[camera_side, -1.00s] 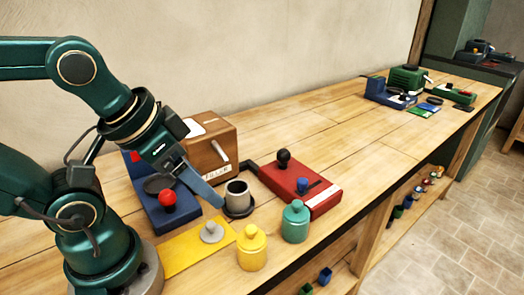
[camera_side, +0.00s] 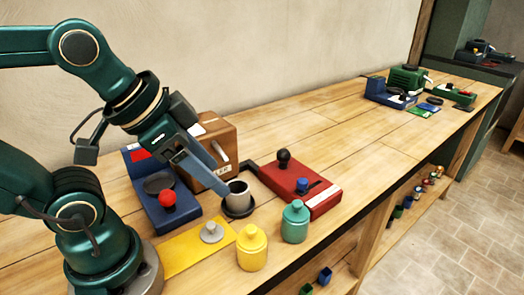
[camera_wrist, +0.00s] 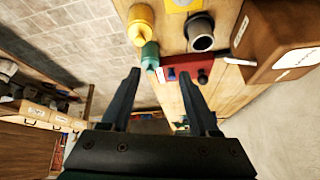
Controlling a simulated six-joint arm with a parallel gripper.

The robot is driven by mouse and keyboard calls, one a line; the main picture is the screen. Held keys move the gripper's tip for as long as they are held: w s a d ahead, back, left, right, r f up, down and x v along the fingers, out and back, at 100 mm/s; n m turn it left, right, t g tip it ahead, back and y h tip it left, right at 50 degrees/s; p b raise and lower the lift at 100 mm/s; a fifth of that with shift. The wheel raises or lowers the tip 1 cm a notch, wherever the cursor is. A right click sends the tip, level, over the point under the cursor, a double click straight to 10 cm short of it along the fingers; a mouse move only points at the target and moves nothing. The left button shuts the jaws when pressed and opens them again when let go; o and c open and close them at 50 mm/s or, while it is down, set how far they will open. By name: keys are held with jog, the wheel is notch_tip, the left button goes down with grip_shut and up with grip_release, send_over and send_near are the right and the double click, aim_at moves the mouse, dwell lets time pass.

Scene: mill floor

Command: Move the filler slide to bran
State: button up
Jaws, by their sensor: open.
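The filler is a brown wooden box (camera_side: 222,128) with a white label on its front, partly hidden behind my gripper. Its pale slide handle (camera_side: 219,150) sticks out of the front face; the wrist view shows the box (camera_wrist: 285,30) at upper right with the handle (camera_wrist: 238,61) pointing left. I cannot read the slide's position marks. A grey cup (camera_side: 238,194) stands on a dark round base in front of the box. My gripper (camera_side: 216,186) is in front of the box, fingertips close to the cup in the picture. In the wrist view its fingers (camera_wrist: 159,73) are apart with nothing held.
A blue scale-like device (camera_side: 165,212) with a red knob stands left of the cup. A red device (camera_side: 315,197) with a black knob is to the right. Yellow (camera_side: 252,250) and teal (camera_side: 295,225) jars stand near the front edge.

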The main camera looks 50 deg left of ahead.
jog(key=w+d+r+m, duration=0.1)
jog(key=w+r+m, duration=0.2)
jog(key=w, duration=0.2)
jog(key=m+g+h, duration=0.3)
send_over(302, 180)
jog(key=s+a, duration=0.2)
jog(key=f, duration=1)
jog(key=shift+w+d+f, duration=0.15)
jog(key=shift+w+f, duration=0.05)
jog(key=shift+x, duration=2.45)
grip_shut()
